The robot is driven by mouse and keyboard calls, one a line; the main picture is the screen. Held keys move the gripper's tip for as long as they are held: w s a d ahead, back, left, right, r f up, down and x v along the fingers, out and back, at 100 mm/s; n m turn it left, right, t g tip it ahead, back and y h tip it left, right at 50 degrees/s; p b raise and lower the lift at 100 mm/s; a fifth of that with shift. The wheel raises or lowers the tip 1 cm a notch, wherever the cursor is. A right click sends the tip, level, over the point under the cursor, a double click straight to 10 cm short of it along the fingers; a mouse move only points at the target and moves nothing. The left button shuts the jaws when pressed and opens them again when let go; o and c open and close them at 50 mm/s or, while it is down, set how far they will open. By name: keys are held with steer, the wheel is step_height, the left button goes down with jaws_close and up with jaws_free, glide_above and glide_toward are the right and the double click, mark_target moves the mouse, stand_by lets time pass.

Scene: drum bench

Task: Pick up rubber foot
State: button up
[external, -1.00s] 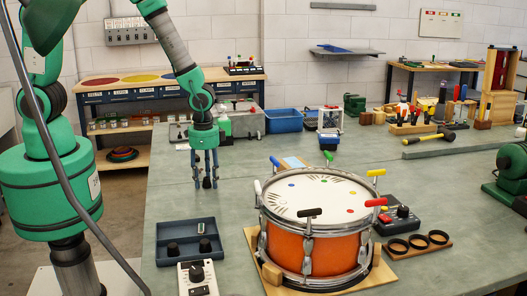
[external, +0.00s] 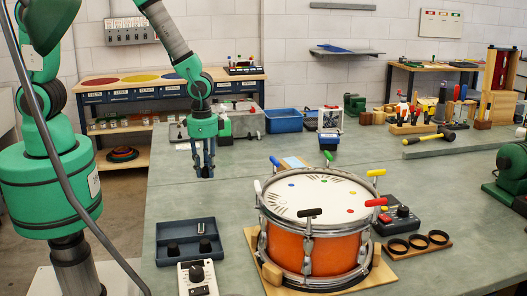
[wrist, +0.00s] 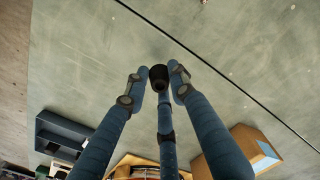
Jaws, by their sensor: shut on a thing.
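A black rubber foot (wrist: 158,76) sits between the fingertips of my gripper (wrist: 158,82) in the wrist view. My gripper is shut on it. In the external view my gripper (external: 204,172) points down and is raised a little above the bench, behind and left of the drum. The foot is small and dark there, mostly hidden by the fingers. Two dark knob-like pieces (external: 173,249) stand in a blue-grey tray (external: 186,233) at the front left, which also shows in the wrist view (wrist: 50,133).
An orange snare drum (external: 323,252) stands on a wooden base on the green-grey bench (external: 178,196). A blue bin (external: 284,120) stands further back. The bench around my gripper is clear.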

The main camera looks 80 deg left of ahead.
steer(key=s+a, duration=0.1)
steer(key=s, duration=0.4)
steer(key=s+p, duration=0.1)
steer(key=s, duration=0.4)
steer(key=s+a+r, duration=0.1)
steer(key=s, duration=0.4)
steer(key=shift+s+a, duration=0.35)
